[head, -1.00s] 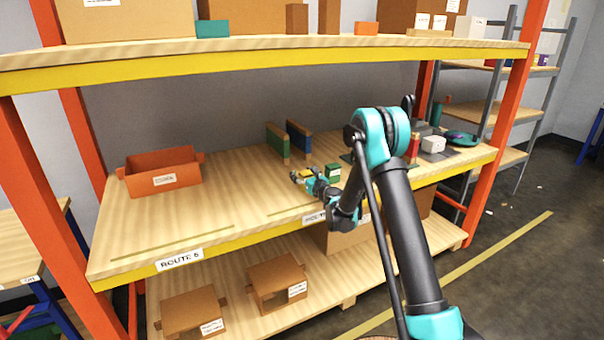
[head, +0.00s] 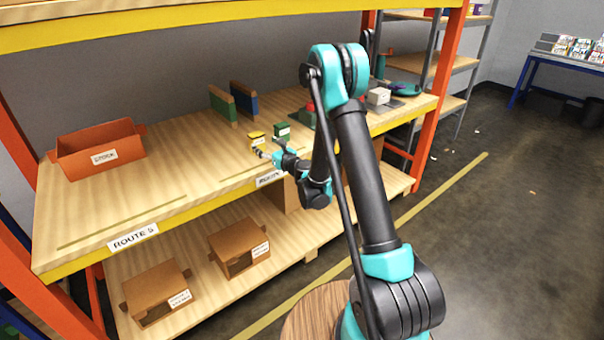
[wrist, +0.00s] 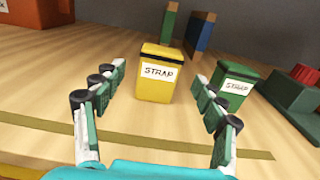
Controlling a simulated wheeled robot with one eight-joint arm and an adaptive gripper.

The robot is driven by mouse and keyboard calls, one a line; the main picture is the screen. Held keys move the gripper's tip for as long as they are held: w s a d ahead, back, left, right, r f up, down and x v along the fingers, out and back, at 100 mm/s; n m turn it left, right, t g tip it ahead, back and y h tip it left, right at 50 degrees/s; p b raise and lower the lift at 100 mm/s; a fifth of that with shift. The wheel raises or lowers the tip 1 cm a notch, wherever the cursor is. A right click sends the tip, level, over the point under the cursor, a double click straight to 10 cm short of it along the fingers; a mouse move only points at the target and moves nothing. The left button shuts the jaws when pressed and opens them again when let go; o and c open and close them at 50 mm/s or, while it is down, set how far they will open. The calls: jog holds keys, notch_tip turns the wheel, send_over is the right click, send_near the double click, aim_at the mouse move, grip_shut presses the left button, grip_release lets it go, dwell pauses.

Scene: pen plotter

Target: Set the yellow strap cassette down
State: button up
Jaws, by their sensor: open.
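The yellow strap cassette (wrist: 157,75) stands upright on the wooden shelf, its STRAP label facing the wrist camera. It also shows small in the head view (head: 256,140). My gripper (wrist: 162,92) is open, its fingers spread to the left and right of the near side of the cassette. Both fingers look apart from it, with bare wood between. In the head view my gripper (head: 264,155) is just in front of the cassette. A green strap cassette (wrist: 231,88) stands to the right, close beyond the right finger; it shows in the head view (head: 282,131) too.
Green and blue upright dividers (head: 222,105) stand behind the cassettes. An orange bin (head: 98,150) sits at the shelf's left. A dark green device with a red knob (wrist: 297,92) is at the right. The shelf between bin and cassette is clear.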

jog(key=s+d+r+n+g+h, duration=0.1)
jog(key=s+d+r+n+g, duration=0.15)
jog(key=s+n, duration=0.5)
jog(key=s+d+r+n+g, duration=0.2)
jog(key=s+d+n+g, duration=0.1)
jog(key=s+n, duration=0.45)
jog(key=s+d+f+n+g+h, duration=0.1)
jog(key=s+d+f+n+h, duration=0.1)
jog(key=s+d, duration=0.4)
jog(key=s+d+f+n+g+h, duration=0.2)
jog(key=s+d+n, duration=0.5)
jog(key=s, duration=0.5)
jog(key=s+d+f+n+g+h, duration=0.2)
jog(key=s+d+f+n+h, duration=0.2)
jog(key=s+d, duration=0.3)
jog(key=shift+s+n+h, duration=0.5)
jog(key=shift+s+n, duration=0.1)
jog(key=shift+s, duration=0.45)
